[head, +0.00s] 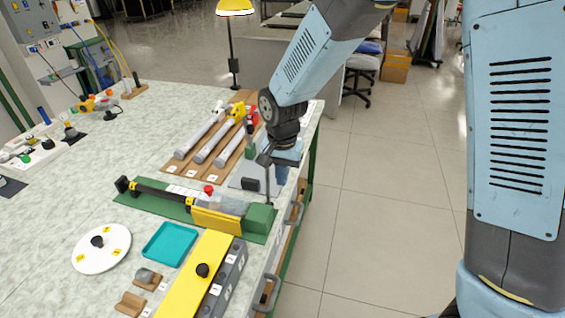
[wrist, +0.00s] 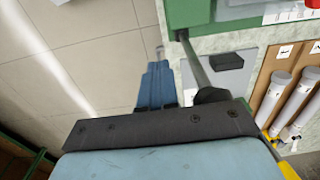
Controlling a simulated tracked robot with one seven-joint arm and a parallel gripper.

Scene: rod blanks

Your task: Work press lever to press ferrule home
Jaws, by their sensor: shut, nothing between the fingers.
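The press sits on a green base (head: 155,205) along the bench's right side, with a green block (head: 259,218) at its right end. The press lever (head: 267,182) is a thin grey rod standing up from that block with a dark knob on top. In the wrist view the lever (wrist: 194,62) runs from the green block toward the camera, its knob close to the dark palm. My gripper (head: 282,180) is shut and empty, with its blue fingers (wrist: 157,82) just beside the lever. I cannot tell whether they touch it. The ferrule cannot be made out.
Several grey rods (head: 201,139) lie on wooden boards behind the press. A yellow plate (head: 193,280), a teal tray (head: 170,243) and a white disc (head: 100,250) are in front. Open floor lies right of the bench edge.

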